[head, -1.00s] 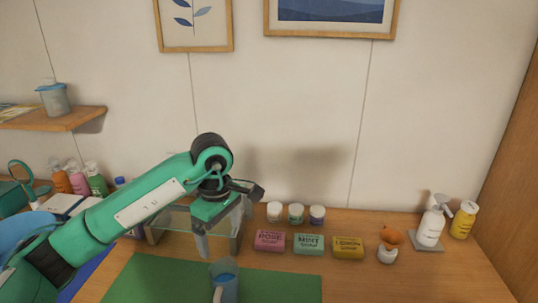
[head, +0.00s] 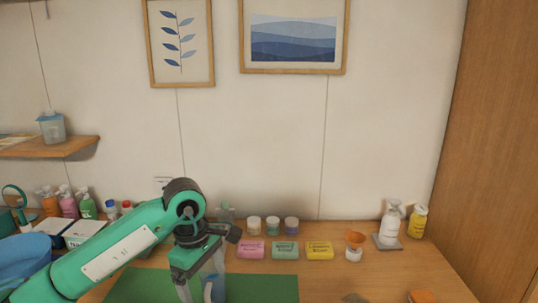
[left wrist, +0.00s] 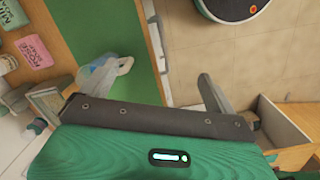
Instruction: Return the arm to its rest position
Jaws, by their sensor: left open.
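My left gripper (head: 200,287) hangs fingers down over the green mat (head: 262,288) in the head view. Its jaws are open. A clear jug with a blue inside (head: 215,287) stands close beside or behind the fingers, partly hidden, and I cannot tell whether they touch it. My right gripper is not in view.
Soap bars in pink (head: 250,250), mint (head: 285,250) and yellow (head: 319,250) lie right of the arm, with small jars (head: 272,226) behind. A white pump bottle (head: 391,222) stands farther right. In the wrist view an open drawer (left wrist: 283,125) juts out.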

